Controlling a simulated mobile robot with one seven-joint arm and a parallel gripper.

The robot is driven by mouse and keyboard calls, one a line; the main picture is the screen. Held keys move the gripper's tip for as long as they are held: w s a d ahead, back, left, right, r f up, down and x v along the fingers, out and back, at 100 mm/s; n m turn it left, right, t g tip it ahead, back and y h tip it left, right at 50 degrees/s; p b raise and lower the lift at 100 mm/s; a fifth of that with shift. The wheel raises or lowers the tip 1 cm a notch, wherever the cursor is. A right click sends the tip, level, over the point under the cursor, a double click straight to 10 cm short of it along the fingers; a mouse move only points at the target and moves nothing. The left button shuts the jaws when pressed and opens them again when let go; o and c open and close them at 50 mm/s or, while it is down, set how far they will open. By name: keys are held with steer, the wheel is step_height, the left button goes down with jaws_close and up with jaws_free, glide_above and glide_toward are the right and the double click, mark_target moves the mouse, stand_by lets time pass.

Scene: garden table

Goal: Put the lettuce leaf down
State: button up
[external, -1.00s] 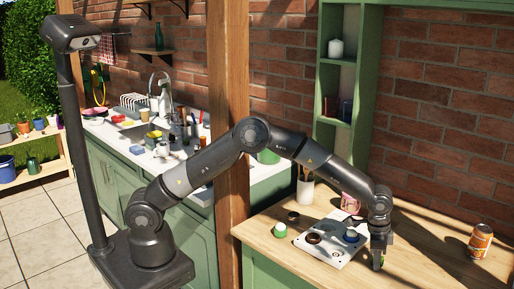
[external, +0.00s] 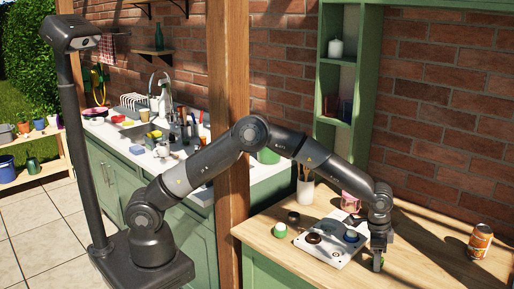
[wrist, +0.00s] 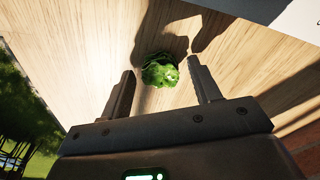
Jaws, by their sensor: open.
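The green lettuce leaf (wrist: 160,71) lies on the wooden tabletop (wrist: 90,50) in the wrist view, between and just beyond my two fingertips. My gripper (wrist: 160,78) is open, with a gap between each finger and the leaf. In the external view my gripper (external: 378,262) points down at the table, right of the white board. A bit of green shows at its fingertips there, mostly hidden by the fingers.
A white board (external: 335,253) with a dark ring (external: 314,238) and a blue-topped item lies left of my gripper. A green-and-white item (external: 280,230), a brush cup (external: 305,191) and a pink box (external: 350,202) are nearby. An orange can (external: 480,241) stands right, with bare wood between.

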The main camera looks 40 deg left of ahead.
step_height(320, 180, up, 12)
steer(key=a, duration=0.1)
steer(key=shift+s+f, duration=0.25)
steer(key=shift+s, duration=0.1)
steer(key=shift+a, duration=0.15)
